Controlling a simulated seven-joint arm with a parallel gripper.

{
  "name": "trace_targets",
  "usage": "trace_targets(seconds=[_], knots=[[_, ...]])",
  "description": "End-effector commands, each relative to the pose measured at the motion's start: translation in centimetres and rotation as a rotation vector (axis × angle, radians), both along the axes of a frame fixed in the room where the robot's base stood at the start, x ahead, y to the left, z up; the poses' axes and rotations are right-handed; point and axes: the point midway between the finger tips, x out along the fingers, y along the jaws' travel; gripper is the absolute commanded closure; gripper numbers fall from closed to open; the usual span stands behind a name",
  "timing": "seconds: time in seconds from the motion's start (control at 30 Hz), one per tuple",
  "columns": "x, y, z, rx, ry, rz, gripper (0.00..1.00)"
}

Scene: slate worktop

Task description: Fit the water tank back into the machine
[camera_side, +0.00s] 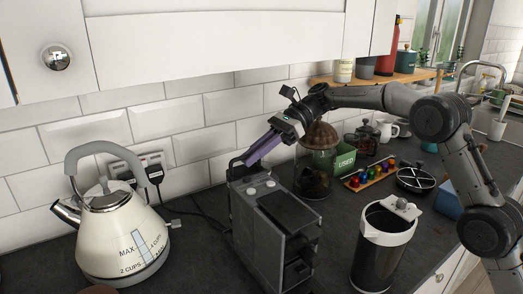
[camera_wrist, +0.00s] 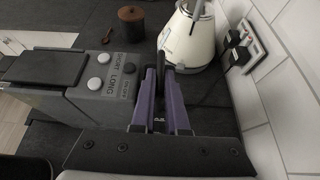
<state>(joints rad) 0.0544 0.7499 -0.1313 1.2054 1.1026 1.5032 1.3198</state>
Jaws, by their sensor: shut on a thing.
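The grey coffee machine (camera_side: 274,228) stands upright on the worktop; its SHORT and LONG buttons show in the wrist view (camera_wrist: 102,85). My gripper (camera_side: 246,161), with purple fingers, reaches down to the machine's back left top edge. It is shut on a dark, narrow upper part of what appears to be the water tank (camera_side: 235,171). In the wrist view my gripper (camera_wrist: 160,76) has this dark piece (camera_wrist: 160,64) between its fingertips, beside the machine's back end. The tank's lower body is hidden by the machine and fingers, so I cannot tell how fully it is seated.
A cream kettle (camera_side: 122,243) stands to the left, with free worktop between. The tiled wall (camera_side: 130,124) with a socket (camera_side: 146,167) is close behind. A dark jug (camera_side: 385,245) stands to the right. A green box (camera_side: 338,161) and capsule rack (camera_side: 369,174) are behind it.

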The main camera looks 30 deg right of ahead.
Motion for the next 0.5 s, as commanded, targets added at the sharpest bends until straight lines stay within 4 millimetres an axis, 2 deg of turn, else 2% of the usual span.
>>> trace_targets(seconds=[0.23, 0.5], knots=[[0.0, 1.7, -0.1, 0.003, -0.003, 0.0, 1.0], [0.0, 1.5, -1.4, 0.003, -0.003, 0.0, 1.0]])
